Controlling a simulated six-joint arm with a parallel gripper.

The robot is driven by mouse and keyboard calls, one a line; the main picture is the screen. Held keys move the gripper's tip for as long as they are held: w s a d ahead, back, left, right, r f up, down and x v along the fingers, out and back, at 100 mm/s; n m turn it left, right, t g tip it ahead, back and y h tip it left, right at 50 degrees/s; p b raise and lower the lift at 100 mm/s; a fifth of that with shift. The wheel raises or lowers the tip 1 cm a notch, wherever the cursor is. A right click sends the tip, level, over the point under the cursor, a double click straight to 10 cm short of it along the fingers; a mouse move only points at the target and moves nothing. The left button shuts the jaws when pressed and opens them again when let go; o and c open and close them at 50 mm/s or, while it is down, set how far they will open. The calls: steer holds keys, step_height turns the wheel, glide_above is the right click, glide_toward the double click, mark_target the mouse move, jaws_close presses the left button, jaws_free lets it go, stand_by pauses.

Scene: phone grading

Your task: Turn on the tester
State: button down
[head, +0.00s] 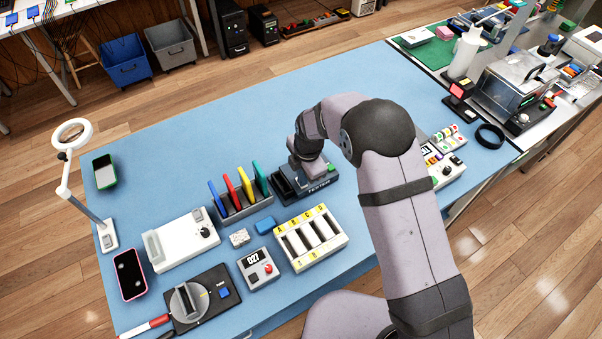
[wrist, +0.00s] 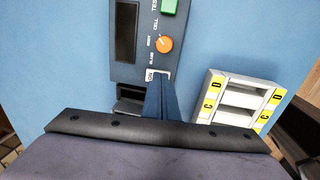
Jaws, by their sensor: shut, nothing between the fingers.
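The tester (head: 322,186) is a dark blue-grey device on the blue table, partly hidden under my arm in the head view. In the wrist view its panel (wrist: 143,60) shows a dark window (wrist: 126,30), a green button (wrist: 169,6) and an orange knob (wrist: 164,44). A small pale labelled part (wrist: 157,74) sits at the panel's near edge. My gripper (wrist: 160,82) is shut and empty, with its fingertips over or at this near edge. I cannot tell whether they touch it. In the head view my gripper (head: 303,168) is over the tester, its tips largely hidden.
A white rack with yellow labels (wrist: 212,95) stands right of the tester in the wrist view. In the head view, a row of coloured upright plates (head: 245,186) stands left of it. The table behind the tester is clear.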

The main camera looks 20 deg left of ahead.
steer(key=shift+w+a, duration=0.1)
steer(key=shift+r, duration=0.15)
steer(key=shift+r+p, duration=0.5)
steer(key=shift+r, duration=0.15)
step_height(320, 180, up, 12)
steer(key=s+d+b, duration=0.1)
steer(key=b, duration=0.1)
steer(key=shift+s+d+r, duration=0.2)
steer(key=shift+s+d, duration=0.05)
steer(key=shift+w+a+r+b, duration=0.1)
steer(key=shift+w+a+b, duration=0.45)
steer(key=shift+b, duration=0.3)
